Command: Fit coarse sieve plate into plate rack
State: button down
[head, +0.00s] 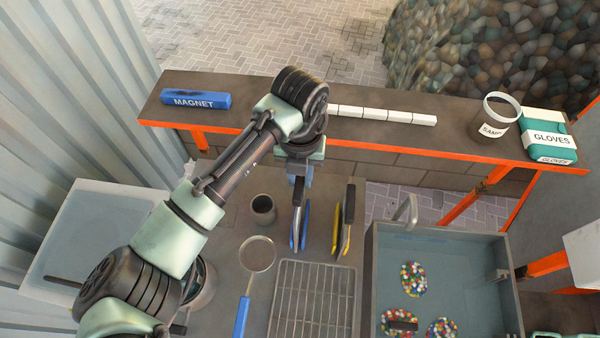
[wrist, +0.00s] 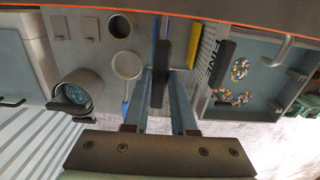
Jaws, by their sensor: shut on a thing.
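My gripper (head: 298,186) points down over the bench and is shut on the dark handle of a thin upright blue-edged plate (head: 297,238), seemingly the coarse sieve plate. In the wrist view my gripper (wrist: 162,84) covers part of it, and its face shows nearly edge-on. To its right stands a yellow-edged upright plate (head: 343,230); in the wrist view this perforated plate (wrist: 208,55) carries lettering that seems to read FINE. I cannot make out the plate rack clearly, nor whether the held plate's lower edge rests in a slot.
A dark cup (head: 263,210), a blue-handled round strainer (head: 243,310) and a wire grid (head: 313,305) lie nearby. A sink (head: 440,250) with bead piles is on the right. A shelf (head: 380,143) behind carries a magnet box (head: 196,99), white blocks, a cup and a gloves box.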

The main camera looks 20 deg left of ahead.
jog(key=shift+f+b, duration=2.2)
jog(key=shift+f, duration=0.9)
jog(key=shift+s, duration=0.1)
jog(key=c, duration=0.7)
grip_release()
jog(key=shift+f, duration=0.1)
jog(key=shift+o, duration=0.3)
jog(key=shift+r, duration=0.4)
notch_tip(320, 180, up, 12)
jog(key=b, duration=0.2)
jog(key=shift+r+b, duration=0.2)
jog(key=shift+b, duration=0.15)
